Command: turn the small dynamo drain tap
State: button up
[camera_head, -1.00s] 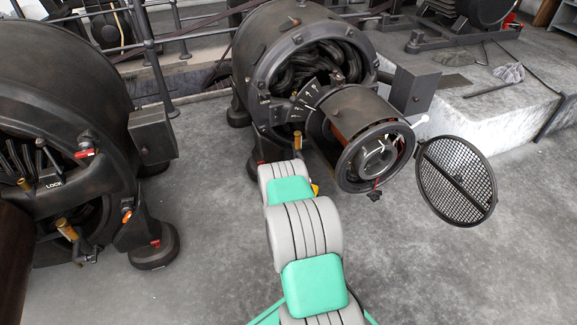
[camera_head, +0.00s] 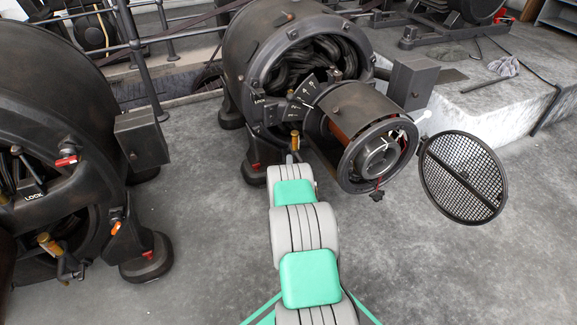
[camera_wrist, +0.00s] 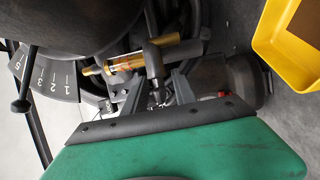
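The small dynamo (camera_head: 262,45) stands at the centre back in the head view, with a brass oil glass (camera_head: 294,140) low on its front. In the wrist view the amber oil glass (camera_wrist: 130,61) lies sideways and joins a dark metal fitting (camera_wrist: 155,62), which looks like the drain tap. My gripper (camera_wrist: 158,92) has its two grey fingers apart, one on each side of the fitting's lower end. Whether they touch it I cannot tell. In the head view my arm hides most of the gripper.
A numbered scale (camera_wrist: 48,80) and a black ball-ended lever (camera_wrist: 22,88) are left of my gripper in the wrist view. A yellow tray (camera_wrist: 275,40) is at upper right. An open mesh cover (camera_head: 462,178) hangs right of the dynamo. A bigger dynamo (camera_head: 60,90) stands left.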

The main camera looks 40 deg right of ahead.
jog(key=shift+w+d, duration=0.3)
jog(key=shift+w, duration=0.35)
jog(key=shift+c, duration=0.4)
grip_shut()
